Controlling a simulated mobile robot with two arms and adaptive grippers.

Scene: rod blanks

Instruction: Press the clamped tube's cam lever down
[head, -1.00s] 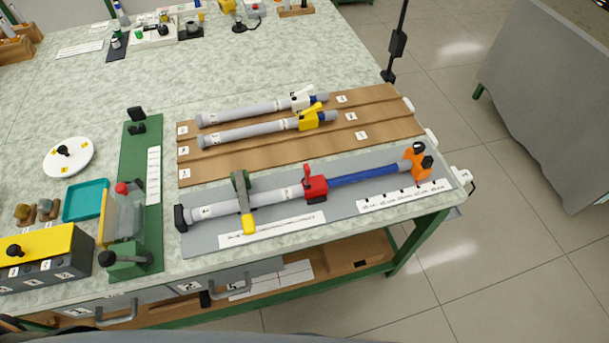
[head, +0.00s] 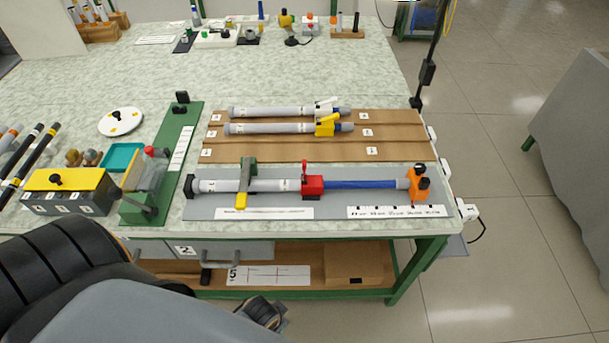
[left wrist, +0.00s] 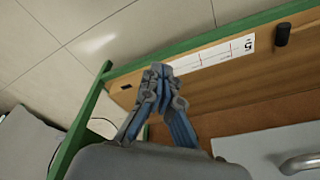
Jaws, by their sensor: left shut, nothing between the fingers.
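The clamped tube (head: 252,185) lies along a grey board in the head view, with a thick grey part on the left and a blue inner tube (head: 360,184) on the right. A green clamp with a yellow end (head: 242,200) crosses its grey part. A red collar (head: 312,187) sits at the joint, and its red cam lever (head: 304,167) stands up. My left gripper (left wrist: 158,74) is shut and empty in the left wrist view, with the bench's lower shelf behind it. It is well away from the lever, which that view does not show. My right gripper is not in view.
Two more grey tubes with a white lever (head: 325,104) and a yellow lever (head: 326,124) lie on a brown rack (head: 390,149) behind. An orange end stop (head: 418,184) holds the right end. A green fixture (head: 140,205) stands left. Drawers and a shelf lie below the bench edge.

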